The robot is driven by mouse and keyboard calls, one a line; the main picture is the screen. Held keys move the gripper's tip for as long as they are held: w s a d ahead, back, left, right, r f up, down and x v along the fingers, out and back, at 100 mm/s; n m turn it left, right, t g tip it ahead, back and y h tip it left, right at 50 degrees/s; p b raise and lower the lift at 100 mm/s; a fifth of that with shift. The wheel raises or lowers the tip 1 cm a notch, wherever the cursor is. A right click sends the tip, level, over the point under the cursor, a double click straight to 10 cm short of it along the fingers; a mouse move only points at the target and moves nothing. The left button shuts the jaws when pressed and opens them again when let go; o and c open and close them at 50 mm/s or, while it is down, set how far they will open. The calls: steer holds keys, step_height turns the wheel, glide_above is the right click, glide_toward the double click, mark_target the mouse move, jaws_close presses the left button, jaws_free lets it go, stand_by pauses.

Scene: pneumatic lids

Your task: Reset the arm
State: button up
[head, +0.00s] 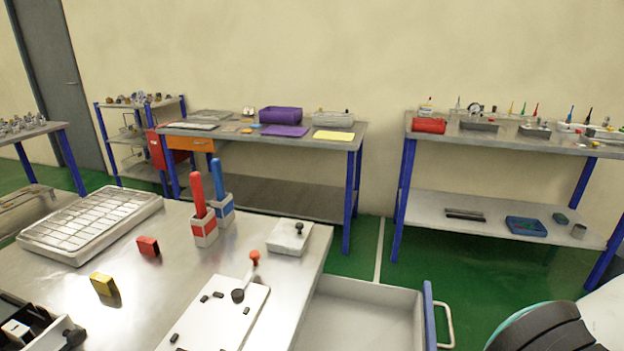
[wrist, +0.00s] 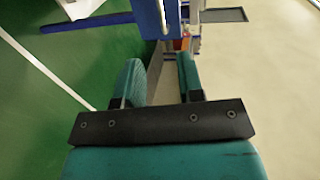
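My gripper (wrist: 160,74) shows in the wrist view with its two teal fingers apart. It is open, and nothing is between the fingers. Beyond them are green and pale surfaces and the blue leg of a piece of furniture. Part of my arm, in white, black and teal, shows at the lower right corner of the head view, to the right of the near bench (head: 150,300). The gripper fingers cannot be made out in the head view.
A white open drawer (head: 360,316) with a blue front juts from the near bench. On the bench are a white plate (head: 222,312) with a red-knobbed lever, a small lidded box (head: 289,238) and red and blue handled tools. Green floor lies between benches.

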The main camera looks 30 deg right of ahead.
steer(key=w+a+r+n+g, duration=0.2)
steer(key=w+a+r+g, duration=0.15)
steer(key=w, duration=0.35)
steer(key=w+a+r+n+g, duration=0.2)
steer(key=w+r+g, duration=0.25)
steer(key=w, duration=0.25)
steer(key=w+a+r+n+g+h, duration=0.1)
steer(key=w+a+r+n+g, duration=0.1)
steer(key=w+a+r, duration=0.3)
steer(key=w+a+r+n+g+h, duration=0.1)
steer(key=w+a+n, duration=0.1)
steer(key=a, duration=0.4)
steer(key=a+r+n+g+h+p, duration=0.1)
steer(key=a+r+n+h, duration=0.3)
steer(key=a, duration=0.9)
steer(key=s+a+r+n+t, duration=0.1)
steer(key=s+a+r+n, duration=0.2)
steer(key=s+a, duration=0.6)
steer(key=a+r, duration=0.1)
steer(key=a, duration=0.2)
steer(key=shift+s+r+n+h, duration=0.35)
steer(key=shift+n+h, duration=0.05)
